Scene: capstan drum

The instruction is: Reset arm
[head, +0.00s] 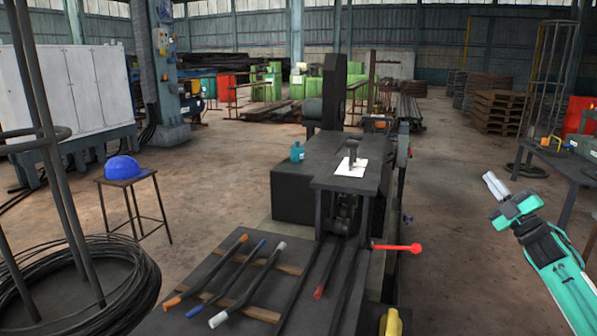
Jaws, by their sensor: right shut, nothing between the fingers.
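My right gripper (494,187) is at the right of the head view, at the end of my teal and white arm that comes in from the lower right. Its two pale fingers are together with nothing between them. It is in the air over the concrete floor, apart from the dark machine bench (222,262). My left gripper does not show.
Several bars with coloured ends, one with a white end (218,319), lie on the bench. A red-knobbed lever (414,248) sticks out from its right side. A blue helmet (122,168) sits on a stool at left. A wire coil (110,285) stands lower left. A table (562,160) is at right.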

